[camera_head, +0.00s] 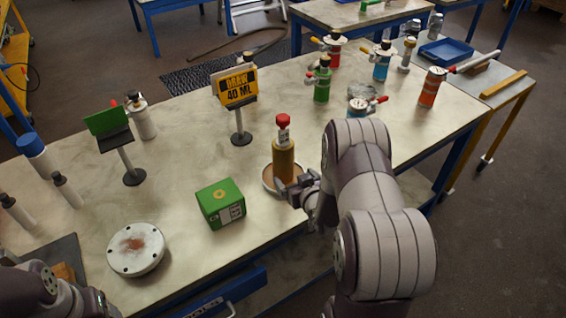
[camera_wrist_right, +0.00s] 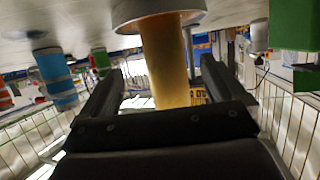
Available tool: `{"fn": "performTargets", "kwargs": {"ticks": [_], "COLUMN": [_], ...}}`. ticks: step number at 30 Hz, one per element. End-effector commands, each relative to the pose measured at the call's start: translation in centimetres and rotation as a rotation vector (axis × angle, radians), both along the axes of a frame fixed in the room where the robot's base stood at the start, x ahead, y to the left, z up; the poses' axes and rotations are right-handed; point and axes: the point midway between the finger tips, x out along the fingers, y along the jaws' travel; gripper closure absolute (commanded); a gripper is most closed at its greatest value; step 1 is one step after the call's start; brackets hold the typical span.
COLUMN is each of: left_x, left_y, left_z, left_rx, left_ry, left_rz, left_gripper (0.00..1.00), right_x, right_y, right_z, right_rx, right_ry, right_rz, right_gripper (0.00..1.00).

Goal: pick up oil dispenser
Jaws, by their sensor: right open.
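The oil dispenser (camera_head: 284,160) is an amber bottle with a red cap. The dish (camera_wrist_right: 130,14) is at the top of that view. Part of my left arm shows at the lower left; its jaws cannot be made out.
A green box (camera_head: 221,204) and a round white flange (camera_head: 136,249) are left of the dish. A yellow sign (camera_head: 236,86) stands behind, with a green sign (camera_head: 106,121) further left. Several bottles, including a green one (camera_head: 322,84), stand at the back. Table between them is clear.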

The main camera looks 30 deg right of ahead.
Motion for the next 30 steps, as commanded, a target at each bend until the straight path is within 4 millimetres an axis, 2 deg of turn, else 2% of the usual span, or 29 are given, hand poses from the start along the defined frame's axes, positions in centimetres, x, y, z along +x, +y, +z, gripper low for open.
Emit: {"fn": "performTargets", "kwargs": {"ticks": [3,8,15,23,30], "left_x": [0.0,0.0,0.0,0.0,0.0], "left_y": [0.0,0.0,0.0,0.0,0.0], "left_z": [-0.1,0.0,0.3,0.2,0.2], "left_rx": [0.0,0.0,0.0,0.0,0.0], "left_ry": [0.0,0.0,0.0,0.0,0.0], "left_rz": [0.0,0.0,0.0,0.0,0.0], "left_gripper": [0.35,0.35,0.35,0.35,0.35], "right_x": [2.3,4.1,7.9,8.4,8.3], "right_y": [-0.3,-0.5,-1.1,-1.2,-1.2], "right_z": [-1.0,-1.6,-3.2,-3.4,-3.4], "right_rx": [-0.001,0.0,0.0,-0.001,0.0], "right_ry": [0.0,0.001,0.002,0.002,0.002], "right_rz": [0.001,0.001,0.001,0.0,0.0], "right_gripper": [0.04,0.04,0.04,0.04,0.76]}}
